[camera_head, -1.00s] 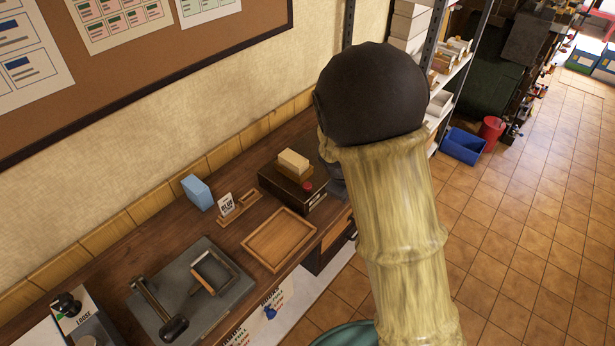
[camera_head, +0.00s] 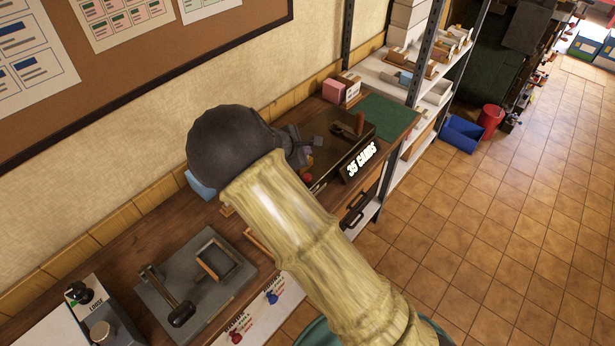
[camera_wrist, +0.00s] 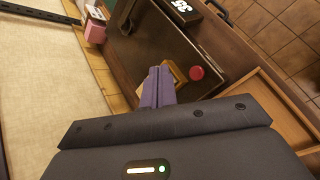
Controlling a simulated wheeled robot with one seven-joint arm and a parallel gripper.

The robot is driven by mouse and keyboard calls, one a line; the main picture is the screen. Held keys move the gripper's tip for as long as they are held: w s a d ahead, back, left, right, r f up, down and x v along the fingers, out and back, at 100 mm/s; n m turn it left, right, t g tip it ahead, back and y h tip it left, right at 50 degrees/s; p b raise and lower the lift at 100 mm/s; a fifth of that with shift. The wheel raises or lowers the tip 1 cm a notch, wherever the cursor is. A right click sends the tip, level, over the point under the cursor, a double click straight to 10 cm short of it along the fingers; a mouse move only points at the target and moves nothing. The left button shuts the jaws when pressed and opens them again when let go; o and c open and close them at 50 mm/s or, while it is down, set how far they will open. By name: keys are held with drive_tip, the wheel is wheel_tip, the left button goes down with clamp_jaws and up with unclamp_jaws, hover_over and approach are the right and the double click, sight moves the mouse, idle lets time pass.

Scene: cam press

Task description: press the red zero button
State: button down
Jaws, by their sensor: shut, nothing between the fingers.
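The red button (camera_head: 308,178) is a small round knob at the near corner of a dark box (camera_head: 328,178), partly crowded by my arm. In the wrist view the red button (camera_wrist: 196,73) shows clearly, just right of my fingertips. My gripper (camera_wrist: 160,72) is shut and empty, its two grey-purple fingers together. In the head view my gripper (camera_head: 317,143) reaches over the box, with my wrist's dark housing to its left. In the wrist view it covers part of a tan block (camera_wrist: 178,77) beside the button. I cannot tell the height of the fingertips above the box.
A wooden tray (camera_wrist: 243,112) is nearer me. A grey press plate (camera_head: 160,290) with a handle sits at lower left.

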drive_tip(key=shift+f+b, duration=2.8)
drive_tip(key=shift+f, duration=1.25)
drive_tip(key=shift+f+b, duration=0.45)
drive_tip(key=shift+f+b, duration=0.6)
drive_tip(key=shift+f, duration=0.05)
drive_tip(key=shift+r, duration=0.15)
drive_tip(key=shift+r+p, duration=0.8)
drive_tip(key=shift+r, duration=0.15)
drive_tip(key=shift+r+p, duration=1.8)
drive_tip(key=shift+r, duration=0.75)
